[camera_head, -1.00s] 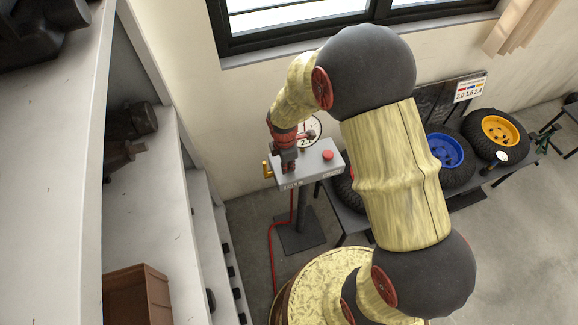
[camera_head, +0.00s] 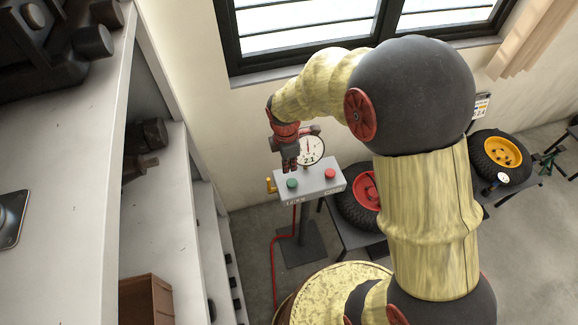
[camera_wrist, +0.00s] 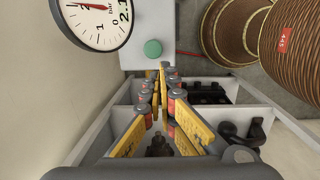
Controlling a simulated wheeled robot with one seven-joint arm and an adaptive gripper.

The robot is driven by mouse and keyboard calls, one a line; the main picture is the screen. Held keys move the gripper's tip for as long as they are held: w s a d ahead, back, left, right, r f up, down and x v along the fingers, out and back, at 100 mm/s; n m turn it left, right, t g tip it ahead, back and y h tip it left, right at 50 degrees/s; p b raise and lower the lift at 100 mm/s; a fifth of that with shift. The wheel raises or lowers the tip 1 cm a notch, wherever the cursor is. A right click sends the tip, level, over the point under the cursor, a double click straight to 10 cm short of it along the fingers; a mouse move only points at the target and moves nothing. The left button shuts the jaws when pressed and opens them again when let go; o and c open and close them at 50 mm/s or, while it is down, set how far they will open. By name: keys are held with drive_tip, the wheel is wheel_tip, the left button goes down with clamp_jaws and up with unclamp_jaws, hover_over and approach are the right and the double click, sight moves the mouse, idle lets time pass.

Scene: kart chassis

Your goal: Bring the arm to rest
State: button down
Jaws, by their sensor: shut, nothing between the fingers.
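My arm reaches up from the bottom of the head view, bends at a large dark joint and hangs its wrist down on the left. My gripper (camera_head: 289,168) points down, shut and empty, above the left part of a grey control box. It also shows in the wrist view (camera_wrist: 163,70) with its yellow fingers together. The control box (camera_head: 318,184) has a green button (camera_head: 292,183) and a red button (camera_head: 330,174). The green button also shows in the wrist view (camera_wrist: 153,48), just beyond the fingertips. The gripper appears apart from the box.
A round gauge (camera_head: 311,150) stands behind the box. A grey shelf unit (camera_head: 75,190) with dark parts and a brown bin (camera_head: 146,300) fills the left. Wheels with red (camera_head: 366,190) and yellow (camera_head: 502,152) rims lie on the right. A window is behind.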

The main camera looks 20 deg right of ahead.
idle(0.4)
drive_tip(key=s+d+r+m+t+b, duration=0.2)
drive_tip(key=s+d+r+m+t, duration=0.1)
drive_tip(key=s+r+m, duration=1.5)
wheel_tip(320, 180, up, 5)
drive_tip(key=shift+s+r+t+y, duration=0.15)
drive_tip(key=shift+s+t+y, duration=0.25)
drive_tip(key=shift+s+t, duration=0.7)
drive_tip(key=c, duration=2.6)
unclamp_jaws()
drive_tip(key=shift+s, duration=0.1)
